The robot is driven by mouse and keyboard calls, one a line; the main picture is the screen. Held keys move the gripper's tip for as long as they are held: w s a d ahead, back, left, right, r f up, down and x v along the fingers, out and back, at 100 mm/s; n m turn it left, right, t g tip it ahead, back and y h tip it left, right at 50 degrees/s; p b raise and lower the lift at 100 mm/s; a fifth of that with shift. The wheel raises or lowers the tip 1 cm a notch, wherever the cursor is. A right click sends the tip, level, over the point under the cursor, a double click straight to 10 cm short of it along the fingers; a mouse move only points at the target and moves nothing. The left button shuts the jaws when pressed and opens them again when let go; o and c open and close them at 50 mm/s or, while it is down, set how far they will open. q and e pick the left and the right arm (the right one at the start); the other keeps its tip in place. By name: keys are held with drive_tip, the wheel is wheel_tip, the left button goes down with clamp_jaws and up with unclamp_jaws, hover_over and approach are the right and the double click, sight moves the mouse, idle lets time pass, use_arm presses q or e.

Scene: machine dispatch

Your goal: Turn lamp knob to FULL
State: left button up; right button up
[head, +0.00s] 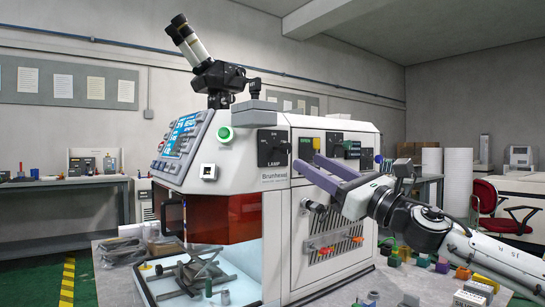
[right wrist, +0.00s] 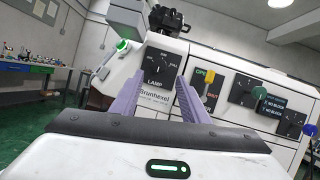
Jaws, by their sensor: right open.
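The lamp knob (head: 272,147) is a black dial on a dark square plate marked LAMP, on the white Brunhexel machine (head: 235,190). In the right wrist view the lamp knob (right wrist: 160,67) appears between and beyond my fingertips. The markings around it are too small to read surely, so I cannot tell its setting. My right gripper (head: 307,164) is open and empty, its purple fingers pointing left toward the machine, to the right of the knob and apart from it. Its fingers also show in the right wrist view (right wrist: 157,82). My left gripper is not in view.
A green button (head: 225,134) and tilted control panel (head: 183,147) lie left of the knob. More black knobs (head: 334,145) are on the right panel, behind my gripper. Loose coloured blocks (head: 470,280) lie on the table at lower right.

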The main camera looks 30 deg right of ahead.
sight(288, 149)
drive_tip(key=w+r+p, duration=0.2)
drive_tip(key=p, duration=0.1)
drive_tip(key=shift+w+a+r+p, duration=0.3)
drive_tip(key=shift+w+a, duration=0.05)
drive_tip(key=x, duration=0.1)
drive_tip(key=p+x, duration=0.1)
drive_tip(key=x, duration=0.1)
drive_tip(key=p+x, duration=0.1)
drive_tip(key=x, duration=0.1)
drive_tip(key=shift+w+a+f, duration=0.1)
drive_tip(key=shift+w+f, duration=0.1)
drive_tip(key=shift+f, duration=0.15)
drive_tip(key=shift+w+a, duration=0.1)
drive_tip(key=shift+w, duration=0.4)
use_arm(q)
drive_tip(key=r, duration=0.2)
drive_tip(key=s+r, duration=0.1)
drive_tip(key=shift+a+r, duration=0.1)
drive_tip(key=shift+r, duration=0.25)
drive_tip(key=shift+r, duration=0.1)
use_arm(e)
drive_tip(key=c, duration=1)
